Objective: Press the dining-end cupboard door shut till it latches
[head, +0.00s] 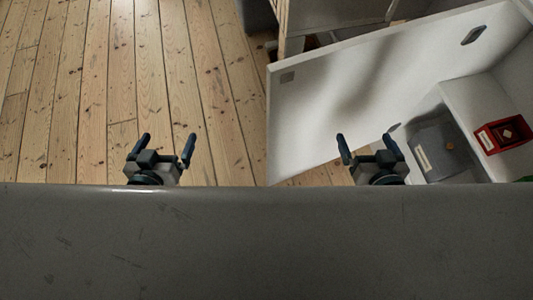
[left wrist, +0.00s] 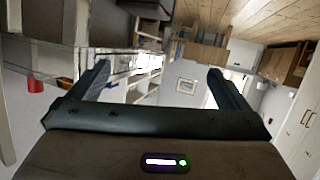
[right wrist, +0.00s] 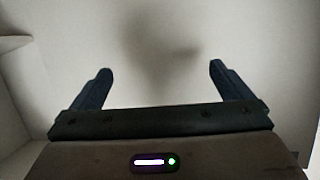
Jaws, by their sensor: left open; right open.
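The white cupboard door (head: 345,95) stands open in the head view, a broad pale panel reaching from the cupboard at right toward the middle. My left gripper (head: 168,150) is open and empty over the floorboards, left of the door.
The open cupboard interior at right holds a grey bin (head: 438,148) and a red box (head: 503,135). Furniture stands behind the door at the top. The floorboards (head: 110,80) at left are clear. The left wrist view shows the wider room with a red object (left wrist: 36,86).

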